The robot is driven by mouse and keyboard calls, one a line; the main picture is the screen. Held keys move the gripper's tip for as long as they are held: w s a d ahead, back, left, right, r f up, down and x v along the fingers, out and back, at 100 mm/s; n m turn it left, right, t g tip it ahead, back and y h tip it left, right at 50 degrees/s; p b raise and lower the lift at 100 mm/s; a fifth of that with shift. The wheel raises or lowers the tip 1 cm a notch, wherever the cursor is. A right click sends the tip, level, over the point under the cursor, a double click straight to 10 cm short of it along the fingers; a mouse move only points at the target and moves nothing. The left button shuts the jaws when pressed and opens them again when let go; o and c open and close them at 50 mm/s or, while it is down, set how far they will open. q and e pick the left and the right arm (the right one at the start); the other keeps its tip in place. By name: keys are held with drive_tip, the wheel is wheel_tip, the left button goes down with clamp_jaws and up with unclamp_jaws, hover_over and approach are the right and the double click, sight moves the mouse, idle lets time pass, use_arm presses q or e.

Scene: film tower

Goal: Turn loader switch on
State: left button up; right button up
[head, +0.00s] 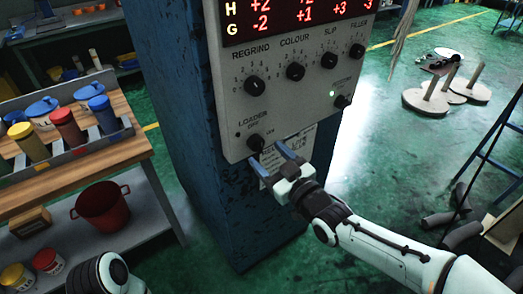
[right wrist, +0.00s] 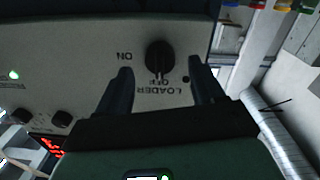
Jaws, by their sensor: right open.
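The loader switch (head: 256,142) is a black rotary knob at the lower left of the grey control panel (head: 290,112). In the right wrist view the picture is upside down, and the knob (right wrist: 159,57) has its handle in line with the OFF label. The ON label (right wrist: 125,57) is to its left there. A small dark lamp (right wrist: 185,79) sits beside the knob. My right gripper (head: 266,152) is open and empty, just below and in front of the knob. In the right wrist view its fingers stand either side of the knob, apart from it. My left gripper is not in view.
Other knobs fill the panel under a red number display (head: 300,14); a lamp (head: 332,94) glows by the rightmost lower knob. A blue column (head: 190,130) carries the panel. A workbench (head: 125,150) with coloured pots stands left, a blue ladder (head: 495,140) right.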

sight(261, 149)
drive_tip(key=shift+x, duration=1.85)
drive_tip(key=c, duration=1.1)
drive_tip(key=shift+o, duration=0.2)
